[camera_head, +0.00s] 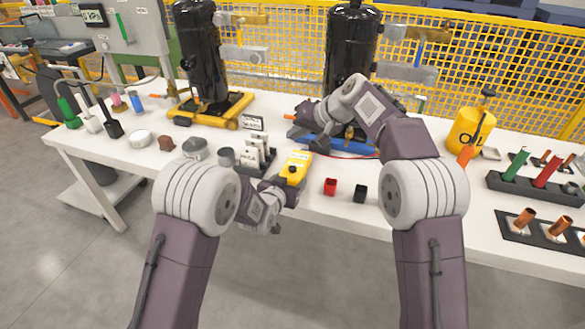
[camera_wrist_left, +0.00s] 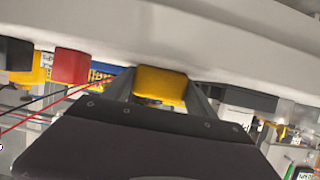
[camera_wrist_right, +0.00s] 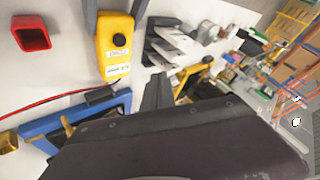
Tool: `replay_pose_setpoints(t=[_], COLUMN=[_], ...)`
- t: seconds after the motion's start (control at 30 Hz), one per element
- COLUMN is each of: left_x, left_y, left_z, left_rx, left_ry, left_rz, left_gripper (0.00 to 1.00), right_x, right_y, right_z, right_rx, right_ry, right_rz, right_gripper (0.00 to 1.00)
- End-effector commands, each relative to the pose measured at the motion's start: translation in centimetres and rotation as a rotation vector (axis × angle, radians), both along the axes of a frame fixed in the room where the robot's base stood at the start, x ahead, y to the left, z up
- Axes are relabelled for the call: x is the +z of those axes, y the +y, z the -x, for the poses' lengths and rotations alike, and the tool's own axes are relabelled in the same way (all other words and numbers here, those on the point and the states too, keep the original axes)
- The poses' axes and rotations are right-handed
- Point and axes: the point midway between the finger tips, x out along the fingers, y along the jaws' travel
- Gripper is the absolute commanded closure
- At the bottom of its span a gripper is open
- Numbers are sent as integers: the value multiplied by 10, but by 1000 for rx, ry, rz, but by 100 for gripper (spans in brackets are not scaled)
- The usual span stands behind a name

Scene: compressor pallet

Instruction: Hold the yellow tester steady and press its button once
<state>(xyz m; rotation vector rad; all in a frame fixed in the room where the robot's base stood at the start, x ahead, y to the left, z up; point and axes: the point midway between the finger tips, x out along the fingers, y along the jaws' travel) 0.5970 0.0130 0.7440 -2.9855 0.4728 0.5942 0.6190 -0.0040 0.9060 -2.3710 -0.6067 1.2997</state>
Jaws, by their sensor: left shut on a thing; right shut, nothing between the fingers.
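The yellow tester (camera_head: 296,164) is at the front edge of the white table, with pale labels on its face. My left gripper (camera_head: 284,184) is shut on its near end; the left wrist view shows the tester (camera_wrist_left: 162,84) between both fingers. In the right wrist view the tester (camera_wrist_right: 114,42) has a dark round button (camera_wrist_right: 117,14) near the end that the left fingers flank. My right gripper (camera_head: 295,127) is shut and empty, beyond the tester and apart from it, above the table.
A red cup (camera_head: 330,186) and a black cup (camera_head: 360,193) stand right of the tester. A dark rack with pale upright pieces (camera_head: 258,156) is close on its left. A blue frame (camera_head: 322,143) under a black compressor lies behind, with a red cable near it.

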Motion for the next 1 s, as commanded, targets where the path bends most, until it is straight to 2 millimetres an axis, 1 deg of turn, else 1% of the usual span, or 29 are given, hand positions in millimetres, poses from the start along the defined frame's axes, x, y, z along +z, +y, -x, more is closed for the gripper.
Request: replay_pose_setpoints(t=[0.13, 0.23, 0.5, 0.7, 0.83, 1.0], left_x=[0, 0, 0, 0, 0, 0], left_y=[0, 0, 0, 0, 0, 0], left_z=[0, 0, 0, 0, 0, 0], left_rx=[0, 0, 0, 0, 0, 0], left_ry=[0, 0, 0, 0, 0, 0], left_rz=[0, 0, 0, 0, 0, 0], left_gripper=[93, 93, 93, 93, 93, 93], right_x=[-3, -12, -53, -77, -85, -89], right_y=[0, 0, -1, 0, 0, 0], right_z=[0, 0, 1, 0, 0, 0], right_rx=[0, 0, -3, -2, -1, -1], right_ry=[1, 3, 4, 2, 2, 0], right_rz=[1, -1, 1, 1, 0, 2], right_gripper=[100, 100, 100, 100, 100, 100])
